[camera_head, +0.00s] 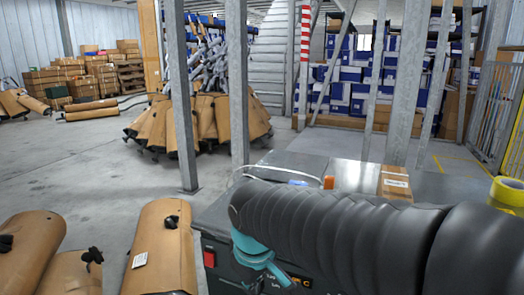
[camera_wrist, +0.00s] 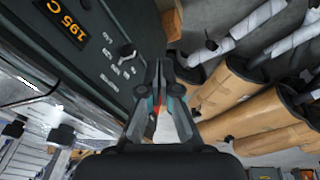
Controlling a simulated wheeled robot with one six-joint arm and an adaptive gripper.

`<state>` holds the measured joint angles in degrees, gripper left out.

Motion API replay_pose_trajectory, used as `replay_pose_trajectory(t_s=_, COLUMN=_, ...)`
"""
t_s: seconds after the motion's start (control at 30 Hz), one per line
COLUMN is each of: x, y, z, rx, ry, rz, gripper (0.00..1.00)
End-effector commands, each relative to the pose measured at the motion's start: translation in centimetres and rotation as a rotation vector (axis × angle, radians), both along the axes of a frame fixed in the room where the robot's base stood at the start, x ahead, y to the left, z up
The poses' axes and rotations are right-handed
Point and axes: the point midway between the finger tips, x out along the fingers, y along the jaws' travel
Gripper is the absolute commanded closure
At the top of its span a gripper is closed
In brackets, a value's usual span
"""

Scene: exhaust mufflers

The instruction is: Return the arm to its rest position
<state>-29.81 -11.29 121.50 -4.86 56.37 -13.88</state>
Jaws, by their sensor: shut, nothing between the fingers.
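My arm (camera_head: 340,235), in a ribbed black sleeve with a teal joint (camera_head: 255,250) at its end, reaches across the lower right of the head view. My gripper (camera_wrist: 160,68) shows in the middle of the wrist view. Its two dark fingers meet at the tips, with nothing between them. It hangs beside a dark machine cabinet (camera_wrist: 75,50) marked "195 C". Brown-wrapped mufflers (camera_wrist: 250,95) lie to its right, apart from the fingers as far as I can tell. My gripper is not clearly visible in the head view.
Wrapped mufflers (camera_head: 160,250) lie at the lower left, close to the cabinet. A small carton (camera_head: 395,183) and yellow tape (camera_head: 507,192) rest on the cabinet top. Steel posts (camera_head: 180,95) stand beyond. Open floor (camera_head: 90,165) lies at left.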

Motion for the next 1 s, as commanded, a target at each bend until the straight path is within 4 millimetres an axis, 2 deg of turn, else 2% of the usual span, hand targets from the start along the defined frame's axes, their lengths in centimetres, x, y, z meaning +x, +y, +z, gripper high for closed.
replay_pose_trajectory(t_s=0.03, x=-1.0, y=-2.1, z=0.0, rx=0.034, ry=-0.008, rz=-0.099, gripper=1.0)
replay_pose_trajectory(t_s=0.2, x=-4.4, y=-7.6, z=-0.7, rx=0.133, ry=-0.033, rz=-0.388, gripper=1.0)
replay_pose_trajectory(t_s=0.4, x=-8.4, y=-12.9, z=-1.3, rx=0.2, ry=-0.092, rz=-0.589, gripper=1.0)
replay_pose_trajectory(t_s=0.5, x=-9.9, y=-14.9, z=-1.1, rx=0.216, ry=-0.134, rz=-0.659, gripper=1.0)
replay_pose_trajectory(t_s=0.7, x=-10.6, y=-17.4, z=0.7, rx=0.239, ry=-0.215, rz=-0.749, gripper=1.0)
replay_pose_trajectory(t_s=1.0, x=-10.6, y=-17.8, z=0.7, rx=0.237, ry=-0.217, rz=-0.764, gripper=1.0)
